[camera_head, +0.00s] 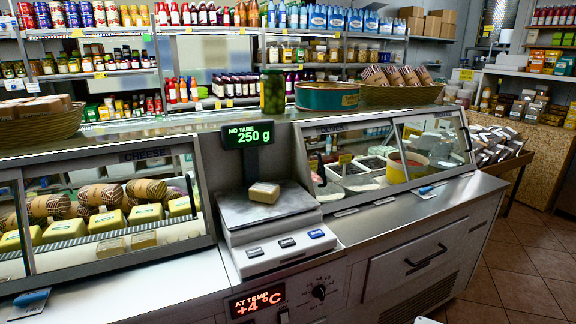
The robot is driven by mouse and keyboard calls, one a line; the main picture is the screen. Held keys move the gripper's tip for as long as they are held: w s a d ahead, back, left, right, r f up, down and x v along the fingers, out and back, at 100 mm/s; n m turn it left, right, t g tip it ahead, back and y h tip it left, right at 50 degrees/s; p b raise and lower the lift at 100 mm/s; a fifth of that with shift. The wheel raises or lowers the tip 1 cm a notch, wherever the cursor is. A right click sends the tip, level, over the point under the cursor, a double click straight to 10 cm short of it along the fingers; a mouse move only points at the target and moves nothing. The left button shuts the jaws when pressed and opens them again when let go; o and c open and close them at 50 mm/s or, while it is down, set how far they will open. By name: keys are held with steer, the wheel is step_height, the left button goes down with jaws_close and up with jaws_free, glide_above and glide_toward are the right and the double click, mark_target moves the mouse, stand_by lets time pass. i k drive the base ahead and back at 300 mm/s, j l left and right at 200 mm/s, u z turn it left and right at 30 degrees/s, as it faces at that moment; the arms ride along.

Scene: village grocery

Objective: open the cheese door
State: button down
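The cheese case (145,155), labelled CHEESE on its top rail, fills the left of the head view. Its glass front has a metal-framed cheese door (120,257) that looks shut. An upright frame bar (24,222) stands at the left, where another pane begins. A dark upright bar (191,195), perhaps a handle, shows near the right end. Behind the glass are yellow cheese blocks (66,229) and striped wrapped rolls (101,194). My gripper is not in view. A small pale piece at the bottom edge cannot be made out.
A scale (268,208) with a small cheese block (264,192) stands right of the case, its display (248,133) reading 250 g. A second glass case (395,155) is further right. A blue-white tag (31,297) lies on the front counter. Floor is free at right.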

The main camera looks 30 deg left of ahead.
mark_target(35, 170)
steer(key=u, duration=2.5)
steer(key=i+j+z, duration=0.1)
steer(key=i, duration=0.3)
steer(key=i+j, duration=0.2)
steer(key=i, duration=0.25)
steer(key=z, duration=0.05)
